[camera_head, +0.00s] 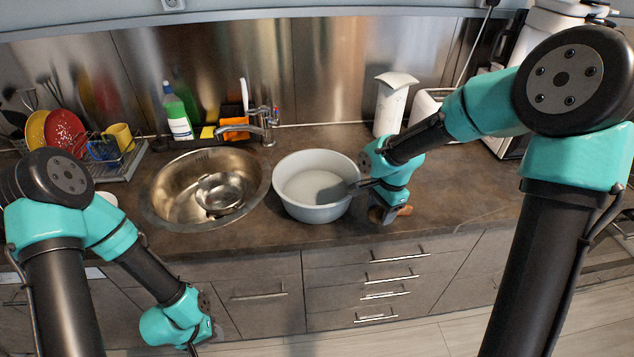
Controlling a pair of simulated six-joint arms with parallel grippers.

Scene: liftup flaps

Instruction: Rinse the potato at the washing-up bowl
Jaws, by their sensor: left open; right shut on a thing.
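The washing-up bowl (283,200) is round and pale grey, and stands on the counter right of the sink. My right gripper (386,214) is just right of the bowl, near the counter's front edge. It is shut on a small brown thing, which seems to be the potato (404,210); the gripper hides much of it. It is outside the bowl. A dark patch, perhaps a shadow, lies inside the bowl on its right. My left gripper (196,346) is open and low in front of the cabinets, its fingers barely visible at the bottom edge.
A round metal sink (160,205) with a tap (262,122) is left of the bowl. A dish rack (122,172), a green-white bottle (179,120) and sponges stand behind. A white canister (392,105) stands behind my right arm. The counter right of my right gripper is clear.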

